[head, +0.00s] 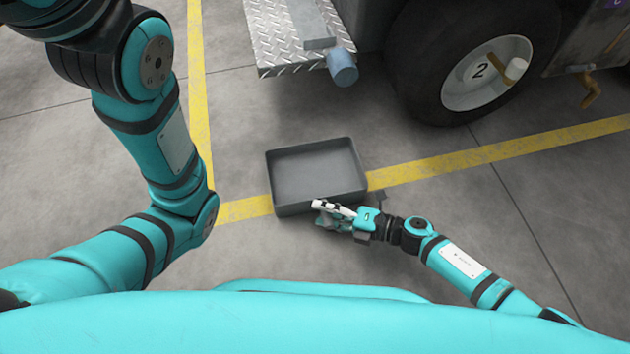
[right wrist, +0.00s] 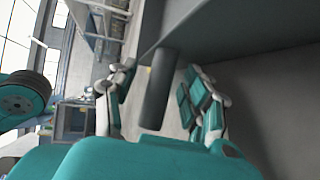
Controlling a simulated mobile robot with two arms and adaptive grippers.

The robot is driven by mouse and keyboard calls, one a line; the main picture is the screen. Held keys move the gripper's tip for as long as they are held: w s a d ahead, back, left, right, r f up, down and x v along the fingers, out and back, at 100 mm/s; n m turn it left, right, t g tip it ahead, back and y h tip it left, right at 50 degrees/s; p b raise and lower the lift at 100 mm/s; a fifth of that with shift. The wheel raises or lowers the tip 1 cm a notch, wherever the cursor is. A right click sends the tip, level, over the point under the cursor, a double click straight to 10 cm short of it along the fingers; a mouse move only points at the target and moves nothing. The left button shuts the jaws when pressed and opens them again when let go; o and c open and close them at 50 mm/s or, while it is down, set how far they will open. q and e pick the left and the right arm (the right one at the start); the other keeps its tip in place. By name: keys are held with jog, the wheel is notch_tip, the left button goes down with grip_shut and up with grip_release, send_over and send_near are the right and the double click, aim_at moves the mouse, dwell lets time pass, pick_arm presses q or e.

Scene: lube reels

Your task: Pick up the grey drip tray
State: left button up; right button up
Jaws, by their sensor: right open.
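The grey drip tray (head: 316,172) is a shallow, open rectangular pan, empty, lying on the floor across a yellow line. My right gripper (head: 322,212) is at the tray's near side, low by its wall. In the right wrist view the right gripper (right wrist: 160,98) is open, its fingers spread. A dark grey bar-like part (right wrist: 157,88) shows between the fingers; I cannot tell whether it touches them. The tray's grey wall (right wrist: 225,32) fills the upper right there. My left arm shows in the head view, but its gripper is out of frame.
A vehicle with a black tyre (head: 425,60) stands behind and to the right of the tray. A metal tread-plate step (head: 285,35) with a blue-grey cylinder (head: 342,67) overhangs behind it. Yellow floor lines (head: 470,158) run past the tray. The concrete around it is clear.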

grip_shut()
jog(key=shift+r, duration=0.15)
dwell(0.4)
